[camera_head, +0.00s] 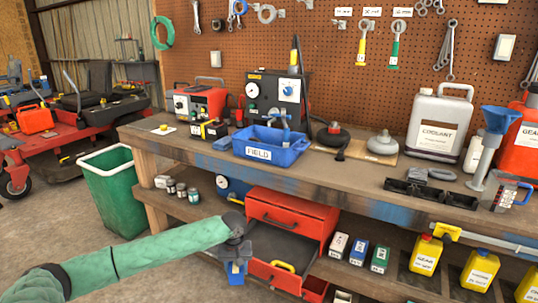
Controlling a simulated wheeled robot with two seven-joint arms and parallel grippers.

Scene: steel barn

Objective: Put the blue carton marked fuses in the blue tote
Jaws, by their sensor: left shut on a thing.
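My left gripper (236,258) hangs in front of the open drawer of a red cabinet, below the bench top. It is shut on a small blue carton (236,274) with a pale top; the gripper hides part of it and no marking can be read. The blue tote (250,154), labelled FIELD, stands on the bench top above and right of my gripper, with some items inside. Another blue carton (356,257) stands on the lower shelf between a white-and-dark carton (338,246) and a green one (380,259). My right gripper is out of view.
The bench's front edge (215,160) lies between my gripper and the tote. The red cabinet (293,214) has drawers pulled out. A green bin (113,192) stands left. Testers (276,95) stand behind the tote; a coolant jug (437,125) and yellow bottles (426,255) are right.

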